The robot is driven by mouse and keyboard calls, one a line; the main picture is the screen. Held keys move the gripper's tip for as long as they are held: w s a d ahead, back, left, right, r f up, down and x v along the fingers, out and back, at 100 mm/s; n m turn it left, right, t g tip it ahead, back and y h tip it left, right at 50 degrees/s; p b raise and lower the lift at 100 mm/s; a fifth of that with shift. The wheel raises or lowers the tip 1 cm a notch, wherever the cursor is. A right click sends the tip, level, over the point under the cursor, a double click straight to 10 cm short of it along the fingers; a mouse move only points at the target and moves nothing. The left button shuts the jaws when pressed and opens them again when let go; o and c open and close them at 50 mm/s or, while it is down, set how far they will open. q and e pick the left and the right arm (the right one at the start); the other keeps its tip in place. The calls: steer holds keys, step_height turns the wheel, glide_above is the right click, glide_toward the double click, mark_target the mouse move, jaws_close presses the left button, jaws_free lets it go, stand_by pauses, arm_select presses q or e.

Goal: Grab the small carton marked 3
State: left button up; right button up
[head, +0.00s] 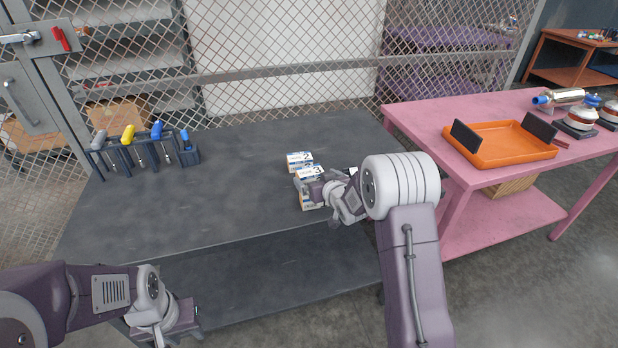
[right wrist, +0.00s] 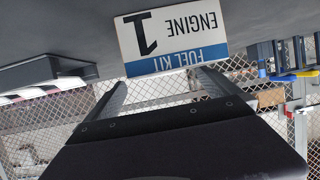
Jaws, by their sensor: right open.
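The small carton marked 3 (head: 310,172) is white with blue and orange trim. It lies on the dark workbench between the carton marked 2 (head: 299,157), just behind it, and another carton (head: 311,203), in front and partly hidden by my right gripper (head: 306,189). My right gripper is open, low beside the cartons. In the right wrist view, a carton marked 1 (right wrist: 170,40) shows upside down beyond the open fingers (right wrist: 160,85); nothing is visibly held. My left gripper (head: 190,316) is in front of the bench's front edge, its jaws unclear.
A rack with several coloured-handled tools (head: 150,148) stands at the bench's back left. A wire mesh fence (head: 290,70) runs behind. A pink table (head: 420,115) with an orange tray (head: 500,155) stands to the right. The bench's left middle (head: 190,205) is clear.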

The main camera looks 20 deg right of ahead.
mark_target(311, 173)
steer(key=shift+w+d+f, duration=0.1)
steer(key=shift+w+f, duration=0.3)
steer(key=shift+w, duration=0.3)
steer(key=x, duration=0.4)
steer(key=shift+w+a+r, duration=0.2)
steer(key=shift+w+a, duration=0.05)
steer(key=shift+w, duration=0.05)
steer(key=shift+w+f, duration=0.2)
steer(key=shift+w, duration=0.1)
steer(key=shift+s+r, duration=0.1)
steer(key=shift+c, duration=1.2)
steer(key=c, duration=1.3)
step_height(311, 173, up, 10)
steer(key=shift+p, duration=1.05)
